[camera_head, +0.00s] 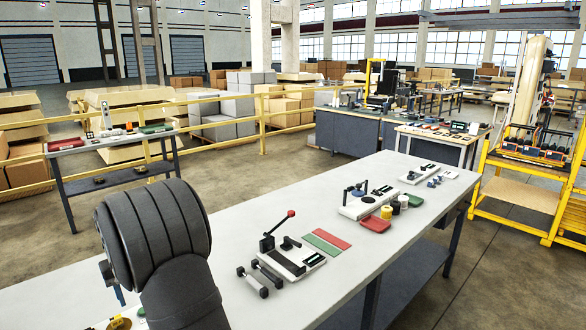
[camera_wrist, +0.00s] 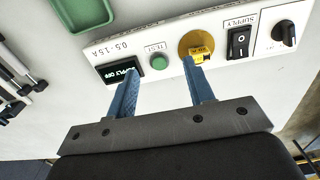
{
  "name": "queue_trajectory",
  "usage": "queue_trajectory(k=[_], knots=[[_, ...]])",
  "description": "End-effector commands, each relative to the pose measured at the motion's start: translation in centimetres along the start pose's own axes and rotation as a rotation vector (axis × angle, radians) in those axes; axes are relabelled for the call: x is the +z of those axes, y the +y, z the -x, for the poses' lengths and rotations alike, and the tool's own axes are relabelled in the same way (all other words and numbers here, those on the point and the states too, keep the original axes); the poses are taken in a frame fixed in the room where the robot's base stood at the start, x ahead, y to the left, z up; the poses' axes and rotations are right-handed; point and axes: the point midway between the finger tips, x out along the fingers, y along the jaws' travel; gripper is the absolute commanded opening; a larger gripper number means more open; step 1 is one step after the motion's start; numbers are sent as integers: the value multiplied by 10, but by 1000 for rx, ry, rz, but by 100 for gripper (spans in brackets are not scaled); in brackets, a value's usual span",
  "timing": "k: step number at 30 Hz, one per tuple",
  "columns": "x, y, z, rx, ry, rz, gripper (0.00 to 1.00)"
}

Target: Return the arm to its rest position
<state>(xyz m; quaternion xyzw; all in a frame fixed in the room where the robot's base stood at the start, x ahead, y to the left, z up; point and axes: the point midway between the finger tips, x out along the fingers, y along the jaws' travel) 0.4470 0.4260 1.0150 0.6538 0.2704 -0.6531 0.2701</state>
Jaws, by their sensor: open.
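In the wrist view my gripper (camera_wrist: 159,68) is open, its two blue fingers spread apart with nothing between them. The fingers point at a white control panel (camera_wrist: 213,51) on the bench. The left fingertip overlaps the panel's small display (camera_wrist: 112,73) and the right one overlaps a yellow round control (camera_wrist: 196,45); whether they touch cannot be told. A green test button (camera_wrist: 159,62) shows between the fingers. In the head view my dark arm fills the lower left, bent down over the bench, and hides most of the panel; one blue finger (camera_head: 119,295) shows beside it.
The panel also carries a black rocker switch (camera_wrist: 239,42) and rotary knob (camera_wrist: 284,33). A green tray (camera_wrist: 84,12) lies nearby. Along the bench (camera_head: 334,283) stand a lever fixture (camera_head: 290,258), dark dumbbell-shaped parts (camera_head: 252,282) and a red tray (camera_head: 375,224). Bare bench lies between.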

Motion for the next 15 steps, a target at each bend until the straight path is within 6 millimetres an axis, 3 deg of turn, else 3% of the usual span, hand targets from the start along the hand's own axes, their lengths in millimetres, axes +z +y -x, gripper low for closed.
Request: queue_trajectory(k=[8,15], knots=[[22,44,30,0,1,-3,48],[61,70,21,0,-2,-3,48]])
